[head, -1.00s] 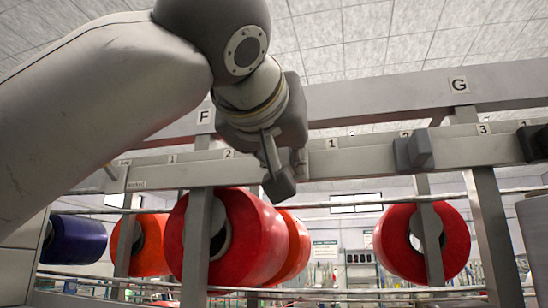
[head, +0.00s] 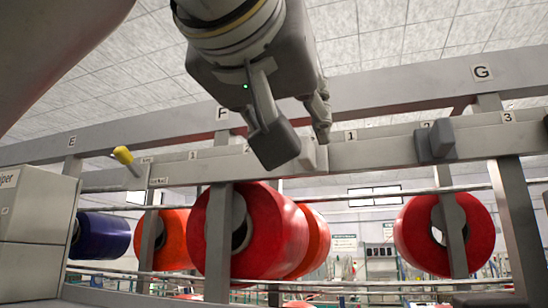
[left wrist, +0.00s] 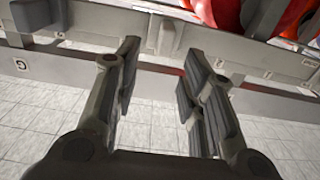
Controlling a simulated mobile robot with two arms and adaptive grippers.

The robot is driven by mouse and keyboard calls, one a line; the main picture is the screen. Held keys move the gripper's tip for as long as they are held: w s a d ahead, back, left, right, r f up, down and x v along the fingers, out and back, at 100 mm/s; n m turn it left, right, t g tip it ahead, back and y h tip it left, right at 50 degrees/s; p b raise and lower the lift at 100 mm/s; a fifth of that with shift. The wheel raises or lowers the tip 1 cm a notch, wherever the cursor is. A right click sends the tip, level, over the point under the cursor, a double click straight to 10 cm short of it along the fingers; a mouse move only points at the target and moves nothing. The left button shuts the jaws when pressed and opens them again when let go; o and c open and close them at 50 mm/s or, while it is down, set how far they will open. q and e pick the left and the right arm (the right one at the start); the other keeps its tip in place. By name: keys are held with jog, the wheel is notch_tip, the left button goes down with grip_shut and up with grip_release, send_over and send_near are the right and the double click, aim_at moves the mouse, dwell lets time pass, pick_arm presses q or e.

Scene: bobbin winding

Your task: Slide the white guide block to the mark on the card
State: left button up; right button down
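The white guide block (head: 309,154) sits on the grey rail (head: 385,152), just left of the number 1 in the head view. It also shows between my fingertips in the left wrist view (left wrist: 167,38). My left gripper (head: 298,142) is open, with one finger left of the block and the other by its upper right. In the left wrist view, gaps show between the block and the fingers (left wrist: 160,52). A small card (head: 158,181) with print too small to read is on the rail's left end. I cannot make out its mark. My right gripper is not in view.
A dark grey block (head: 434,142) sits on the rail near the number 2. A yellow-tipped handle (head: 123,156) stands out at the rail's left end. Red bobbins (head: 270,235) and a blue one (head: 103,236) hang below, behind upright posts.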

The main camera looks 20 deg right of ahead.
pick_arm(q)
jog(key=shift+v, duration=1.85)
